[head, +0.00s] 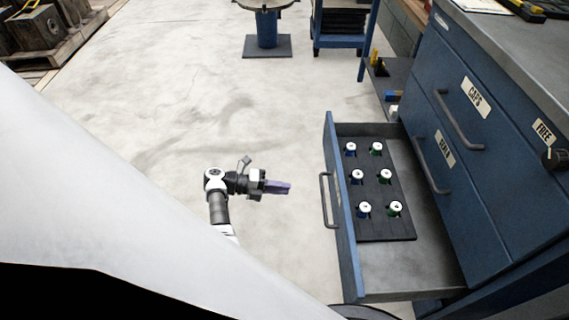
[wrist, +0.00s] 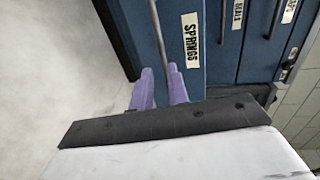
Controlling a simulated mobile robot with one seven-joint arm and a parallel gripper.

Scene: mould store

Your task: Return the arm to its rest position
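My gripper (head: 288,187) is held out over the bare floor, to the left of an open drawer (head: 342,215) and apart from its handle. In the wrist view its two purple fingers (wrist: 160,72) stand apart with a narrow gap and nothing between them. They point at a blue drawer front labelled "SPRINGS" (wrist: 190,42). My arm (head: 219,207) reaches forward from the lower left, partly hidden behind a white surface in the foreground.
The open drawer holds a black tray (head: 383,221) with several white-topped pieces in blue and green. A stand (head: 267,35) and pallet (head: 75,43) are farther back. The floor (head: 200,100) around my gripper is clear.

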